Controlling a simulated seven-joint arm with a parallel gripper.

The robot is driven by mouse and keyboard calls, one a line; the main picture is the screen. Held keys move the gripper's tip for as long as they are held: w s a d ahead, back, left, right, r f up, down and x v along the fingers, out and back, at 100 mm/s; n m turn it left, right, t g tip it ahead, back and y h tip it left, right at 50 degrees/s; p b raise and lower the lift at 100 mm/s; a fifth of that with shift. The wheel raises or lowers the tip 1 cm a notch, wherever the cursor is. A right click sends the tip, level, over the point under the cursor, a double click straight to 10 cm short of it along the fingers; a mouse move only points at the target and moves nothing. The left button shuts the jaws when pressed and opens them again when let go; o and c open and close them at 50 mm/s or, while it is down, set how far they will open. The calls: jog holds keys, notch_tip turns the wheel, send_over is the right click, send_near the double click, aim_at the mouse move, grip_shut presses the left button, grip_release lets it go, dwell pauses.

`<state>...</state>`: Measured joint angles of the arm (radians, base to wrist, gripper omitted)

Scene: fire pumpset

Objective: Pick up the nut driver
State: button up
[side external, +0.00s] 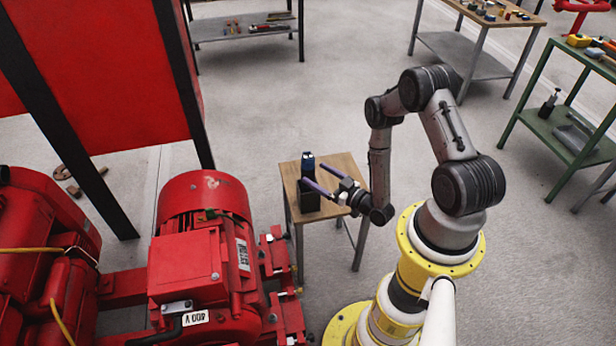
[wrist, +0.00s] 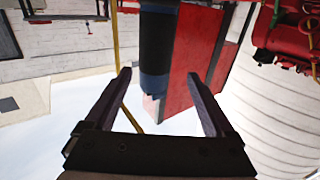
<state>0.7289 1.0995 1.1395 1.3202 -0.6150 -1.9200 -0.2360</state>
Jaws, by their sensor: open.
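The nut driver (side external: 308,161) appears to be the dark blue and black upright piece at the black holder (side external: 308,197) on the small wooden table. In the wrist view, a dark cylindrical handle (wrist: 157,45) with blue parts shows ahead, between the lines of my two fingers. My gripper (side external: 314,173) is open, with its purple fingers reaching left towards the tool. In the wrist view my gripper (wrist: 159,75) has a wide gap between its fingertips, and neither finger visibly touches the handle. The tool's lower part is hidden in the side view.
The small wooden table (side external: 345,168) has bare top behind the holder. A large red motor (side external: 205,265) stands close to its left. A red panel (side external: 120,70) on dark posts rises behind. Benches with tools stand farther off, including a green one (side external: 560,125). Open floor lies between.

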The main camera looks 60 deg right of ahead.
jog(key=w+d, duration=0.2)
jog(key=w, duration=0.6)
jog(key=shift+f, duration=0.15)
jog(key=shift+s, duration=0.1)
grip_shut()
